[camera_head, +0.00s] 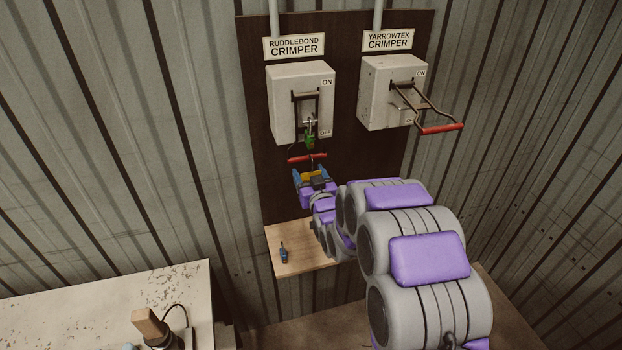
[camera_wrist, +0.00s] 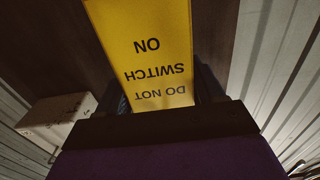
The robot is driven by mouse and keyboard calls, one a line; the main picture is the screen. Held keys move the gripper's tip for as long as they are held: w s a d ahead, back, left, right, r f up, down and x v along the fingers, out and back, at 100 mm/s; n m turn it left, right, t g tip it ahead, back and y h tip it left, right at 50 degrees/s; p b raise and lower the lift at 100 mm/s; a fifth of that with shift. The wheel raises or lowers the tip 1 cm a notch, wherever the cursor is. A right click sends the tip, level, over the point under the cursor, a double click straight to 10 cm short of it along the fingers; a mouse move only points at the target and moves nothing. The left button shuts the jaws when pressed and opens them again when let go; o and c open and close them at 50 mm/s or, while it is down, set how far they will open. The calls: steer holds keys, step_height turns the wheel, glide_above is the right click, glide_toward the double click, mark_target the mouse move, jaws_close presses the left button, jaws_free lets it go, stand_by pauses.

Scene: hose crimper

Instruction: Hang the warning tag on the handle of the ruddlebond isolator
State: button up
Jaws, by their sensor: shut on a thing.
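The warning tag is yellow with black lettering reading "DO NOT SWITCH ON"; in the wrist view the tag (camera_wrist: 160,45) fills the middle, upside down. In the head view the tag (camera_head: 313,175) shows only as a small yellow patch. My gripper (camera_head: 314,181) is shut on it, just below the ruddlebond handle's red grip (camera_head: 307,158). The ruddlebond isolator (camera_head: 300,95) is a grey box with its handle down toward OFF. A green padlock (camera_head: 310,141) hangs at the handle. I cannot tell whether the tag touches the handle.
The yarrowtek isolator (camera_head: 385,95) is to the right, its red-gripped handle (camera_head: 441,128) sticking outward. A small wooden shelf (camera_head: 300,265) below holds a small blue object (camera_head: 284,254). A worn bench (camera_head: 90,305) with a wooden-handled tool (camera_head: 150,325) is at the lower left.

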steer(key=shift+w+a+f, duration=0.25)
steer(key=shift+w+f, duration=0.05)
steer(key=shift+w, duration=0.4)
steer(key=shift+w+a+f, duration=0.25)
steer(key=shift+w, duration=0.45)
steer(key=shift+w+a+f, duration=0.25)
steer(key=shift+w+f, duration=0.05)
steer(key=shift+w, duration=0.4)
steer(key=o, duration=1.1)
steer(key=shift+s, duration=0.1)
